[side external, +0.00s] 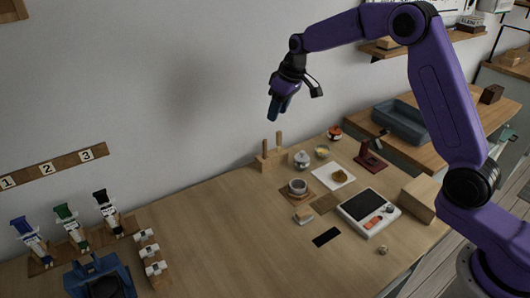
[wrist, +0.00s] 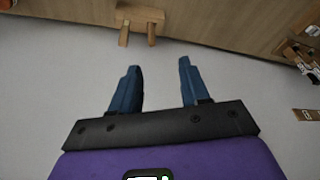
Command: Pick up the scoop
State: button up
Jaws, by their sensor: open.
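No scoop can be made out for certain. Two wooden handles (side external: 279,139) stand upright in a wooden block (side external: 272,160) at the back of the table; I cannot tell whether either belongs to the scoop. In the wrist view the handles (wrist: 124,34) and the block (wrist: 140,13) appear at the top edge. My gripper (side external: 276,108) hangs high above the block, near the wall. The wrist view shows its two blue fingers (wrist: 158,68) spread apart with nothing between them.
Near the block are a lidded pot (side external: 302,158), a grey bowl (side external: 297,186), a small yellow-filled bowl (side external: 321,152), a white sheet (side external: 322,178) and a scale (side external: 361,207). A dark red stand (side external: 370,157) is at right. Clamps (side external: 70,228) stand far left; the table's left middle is clear.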

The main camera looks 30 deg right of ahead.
jog(key=w+d, duration=0.1)
send_near(265, 159)
jog(key=w+f, duration=0.2)
jog(key=f, duration=0.1)
jog(key=w+f, duration=0.1)
jog(key=f, duration=0.1)
jog(key=shift+w+a, duration=0.1)
jog(key=shift+a, duration=0.3)
jog(key=shift+c, duration=0.4)
grip_shut()
